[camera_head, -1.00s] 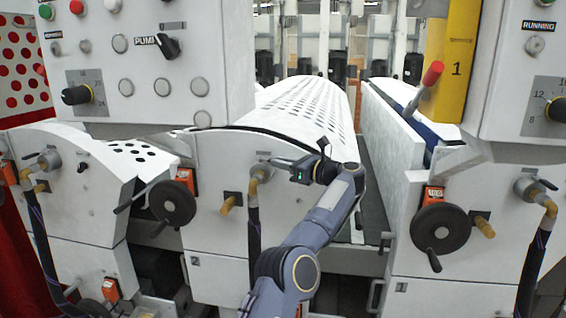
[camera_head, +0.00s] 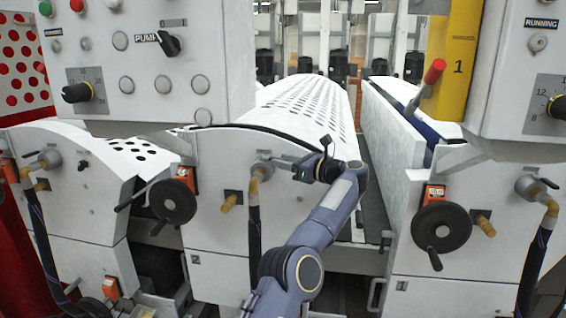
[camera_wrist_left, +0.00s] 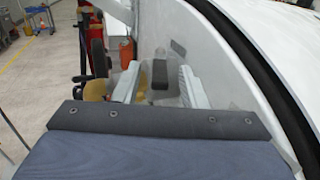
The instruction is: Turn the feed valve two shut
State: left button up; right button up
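Feed valve two (camera_head: 263,168) is on the front of the middle machine, which carries a small "2" plate. It has a brass elbow with a black hose running down. My left gripper (camera_head: 281,163) is at the valve from the right, and its arm covers part of the panel. In the left wrist view, the valve's black lever (camera_wrist_left: 160,75) stands between the two pale fingers of the left gripper (camera_wrist_left: 158,88). The fingers are apart, with gaps on both sides of the lever. The brass part (camera_wrist_left: 149,98) below is partly hidden. My right gripper is not in view.
A black handwheel (camera_head: 173,202) with an orange counter is left of the valve. A brass stub (camera_head: 231,200) sticks out between them. The perforated white cover (camera_head: 305,104) lies above. Similar valves are on the left machine (camera_head: 45,160) and right machine (camera_head: 531,186).

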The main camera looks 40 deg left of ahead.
pick_arm(q)
jog(key=d, duration=0.7)
jog(key=shift+w+b, duration=0.15)
jog(key=shift+b, duration=0.3)
